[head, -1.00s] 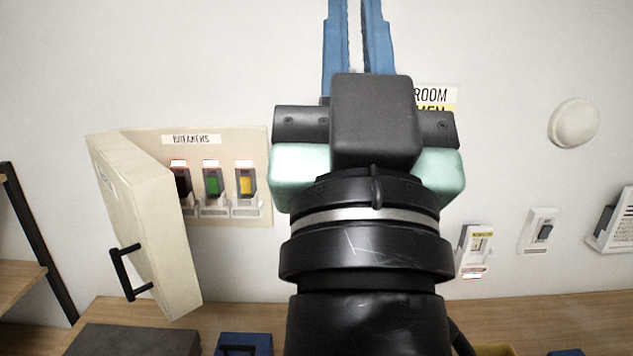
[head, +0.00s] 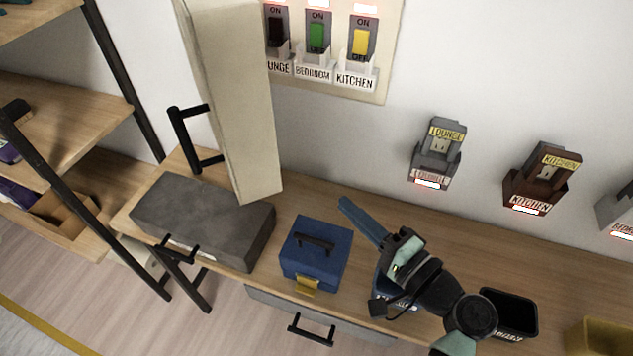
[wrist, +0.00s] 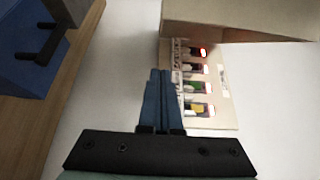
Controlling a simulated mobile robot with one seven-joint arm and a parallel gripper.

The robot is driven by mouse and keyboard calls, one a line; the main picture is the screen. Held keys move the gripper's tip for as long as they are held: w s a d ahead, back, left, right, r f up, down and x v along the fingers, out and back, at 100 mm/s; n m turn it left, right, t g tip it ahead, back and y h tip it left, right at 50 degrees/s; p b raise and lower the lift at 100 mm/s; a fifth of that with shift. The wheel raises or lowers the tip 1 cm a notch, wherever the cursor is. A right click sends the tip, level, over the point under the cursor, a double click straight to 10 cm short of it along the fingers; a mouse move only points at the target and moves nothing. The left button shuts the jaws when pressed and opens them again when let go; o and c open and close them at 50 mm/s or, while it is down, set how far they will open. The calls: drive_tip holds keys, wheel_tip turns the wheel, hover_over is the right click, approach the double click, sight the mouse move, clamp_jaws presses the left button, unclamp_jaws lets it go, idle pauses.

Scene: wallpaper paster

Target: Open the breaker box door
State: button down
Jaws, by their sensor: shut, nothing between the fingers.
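The cream breaker box door (head: 235,90) stands swung open, jutting out from the wall, with its black handle (head: 187,140) on the left side. It also shows at the upper right of the wrist view (wrist: 235,14). The breaker panel (head: 385,60) is exposed, with dark, green and yellow switches visible. In the wrist view the panel (wrist: 226,118) lies beyond the blue fingers. My gripper (head: 345,203) is shut and empty. It is over the table, below and to the right of the door, apart from the door and handle.
A grey case (head: 200,215) and a blue toolbox (head: 316,255) stand on the wooden table (head: 515,250). A black bin (head: 510,312) and a yellow bin (head: 598,340) are at right. Outlet boxes (head: 437,155) line the wall. Shelves (head: 60,105) stand at left.

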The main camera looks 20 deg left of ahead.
drive_tip(key=w+a+p, duration=0.2)
drive_tip(key=a+p, duration=0.2)
drive_tip(key=a, duration=0.7)
drive_tip(key=shift+p, duration=0.4)
